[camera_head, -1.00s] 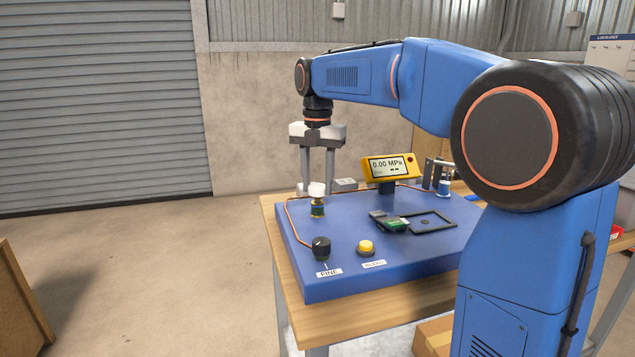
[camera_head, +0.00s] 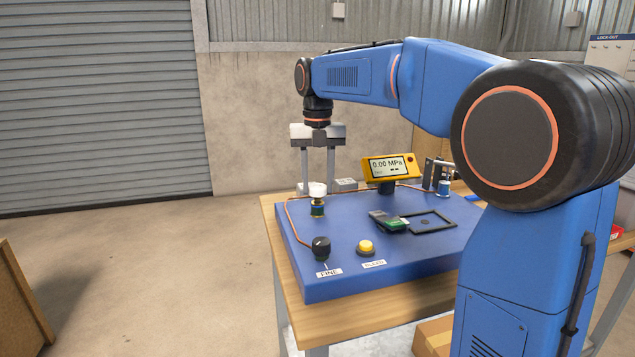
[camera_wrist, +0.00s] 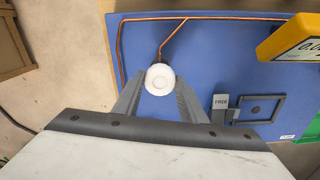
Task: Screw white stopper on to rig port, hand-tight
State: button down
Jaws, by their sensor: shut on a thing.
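My gripper (camera_head: 317,187) points straight down and is shut on the stopper, one finger on each side. In the wrist view the stopper (camera_wrist: 160,79) shows as a round white cap between my fingertips (camera_wrist: 160,84), and it hides the port beneath. Whether the threads are engaged cannot be seen.
The blue panel (camera_head: 350,265) lies on a wooden bench. A copper tube (camera_head: 288,222) runs to the port. Nearby stand the black FINE knob (camera_head: 321,247), the yellow button (camera_head: 366,247), the gauge reading 0.00 MPa (camera_head: 390,168), a dark-and-green device (camera_head: 388,221) and a black frame (camera_head: 430,221).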

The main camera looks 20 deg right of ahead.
jog(key=shift+f, duration=0.4)
dwell(0.4)
